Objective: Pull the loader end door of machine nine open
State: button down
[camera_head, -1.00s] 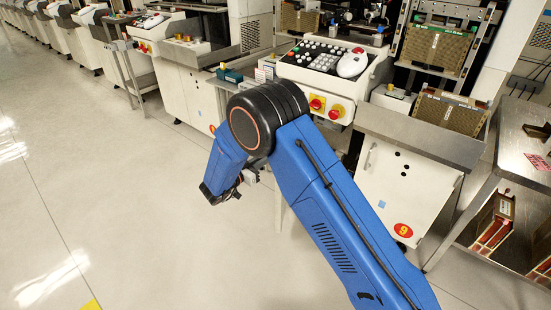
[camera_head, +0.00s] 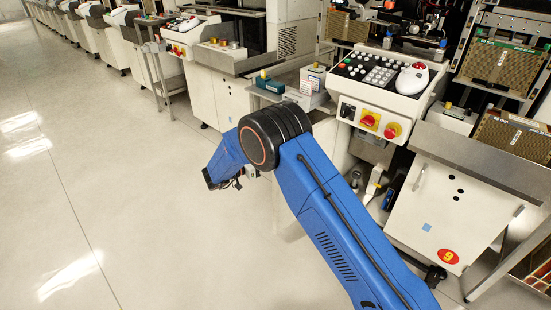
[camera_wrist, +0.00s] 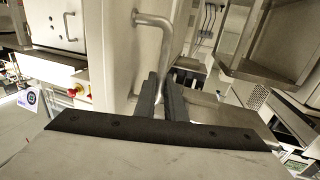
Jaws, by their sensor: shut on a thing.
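Machine nine carries a red 9 sticker (camera_head: 447,256) on a white front panel (camera_head: 455,205) at the right of the head view. In the wrist view, the white door (camera_wrist: 112,50) has a bent metal bar handle (camera_wrist: 152,20). The handle runs down between the dark fingers of my gripper (camera_wrist: 162,95), which is shut on it. In the head view my blue arm hides the gripper and most of the door. A pale panel, which looks like this door (camera_head: 286,208), shows edge-on beside the arm. Pipes inside an open bay (camera_head: 372,185) show right of the arm.
A control panel (camera_head: 375,72) with red knobs overhangs the bay. A steel shelf (camera_head: 475,150) juts out at right. A metal-legged table stands at the right edge. Bare floor (camera_head: 130,200) lies open at left.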

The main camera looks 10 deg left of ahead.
jog(key=shift+w+a+m+g+h, duration=0.4)
jog(key=shift+w+a+g, duration=0.1)
jog(key=shift+w+a, duration=0.3)
jog(key=c, duration=2.1)
grip_release()
jog(key=shift+d, duration=0.1)
jog(key=v, duration=1.7)
jog(key=shift+s, duration=0.1)
